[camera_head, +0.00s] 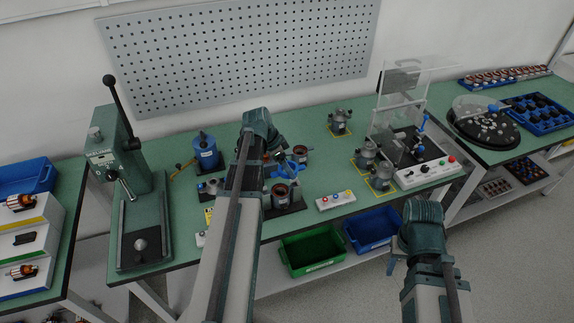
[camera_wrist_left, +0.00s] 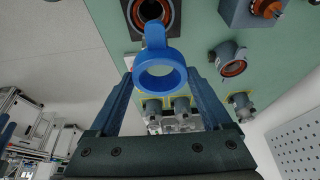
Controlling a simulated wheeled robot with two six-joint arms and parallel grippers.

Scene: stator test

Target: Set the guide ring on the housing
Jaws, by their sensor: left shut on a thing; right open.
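The blue guide ring (camera_wrist_left: 160,82) with an upright tab sits between the fingers of my left gripper (camera_wrist_left: 160,74), which is shut on it. In the head view the ring (camera_head: 291,169) is partly hidden by my left arm. A dark round housing with a copper-coloured inside (camera_wrist_left: 174,14) lies just beyond the ring's tab in the left wrist view, partly cut off. In the head view this seems to be the housing (camera_head: 281,196) on a black base, in front of the ring. The ring appears held above it, apart. My right gripper (camera_head: 396,262) is open, low in front of the bench.
A green press (camera_head: 120,150) stands left. A blue-topped pot (camera_head: 205,152) and several grey housings stand on the green bench (camera_head: 330,172). A clear-guarded test station (camera_head: 415,155) is right. Green (camera_head: 312,268) and blue bins (camera_head: 372,245) sit below.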

